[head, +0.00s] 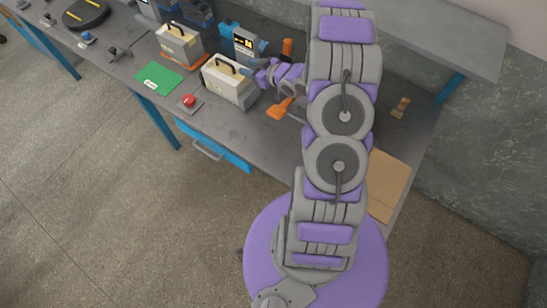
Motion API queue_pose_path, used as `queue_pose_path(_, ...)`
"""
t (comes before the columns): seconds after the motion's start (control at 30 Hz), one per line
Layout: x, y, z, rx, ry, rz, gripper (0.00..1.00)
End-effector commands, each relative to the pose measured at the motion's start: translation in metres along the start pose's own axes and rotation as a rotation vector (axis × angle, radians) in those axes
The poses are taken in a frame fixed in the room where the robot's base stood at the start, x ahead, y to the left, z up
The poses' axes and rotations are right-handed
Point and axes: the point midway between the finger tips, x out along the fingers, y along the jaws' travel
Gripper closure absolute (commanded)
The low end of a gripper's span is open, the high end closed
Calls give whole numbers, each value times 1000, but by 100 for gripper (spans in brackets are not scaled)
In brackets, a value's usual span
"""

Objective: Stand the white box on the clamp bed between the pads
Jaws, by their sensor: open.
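A white box with a black handle (229,84) stands upright on the grey bench. My arm hides part of the bench to the right.
A green card (159,78) and a red button (188,101) lie left of the nearer box. A display device (245,43) and an orange cylinder (287,48) stand behind. An orange-handled item (280,108) lies right. A raised shelf (440,35) overhangs the back right.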

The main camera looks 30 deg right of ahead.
Motion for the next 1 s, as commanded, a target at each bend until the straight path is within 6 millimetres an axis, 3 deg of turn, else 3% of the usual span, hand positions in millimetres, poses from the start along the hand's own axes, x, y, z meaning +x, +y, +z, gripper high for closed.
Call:
queue_pose_path(0.03,0,2,-12,-28,-46,22,58)
queue_pose_path(0.27,-19,13,-38,-84,-298,148,58)
queue_pose_path(0.57,-80,-4,-74,-59,-590,295,58)
queue_pose_path(0.77,-134,-40,-93,6,-763,358,58)
queue_pose_path(1.0,-210,-108,-105,122,-964,369,58)
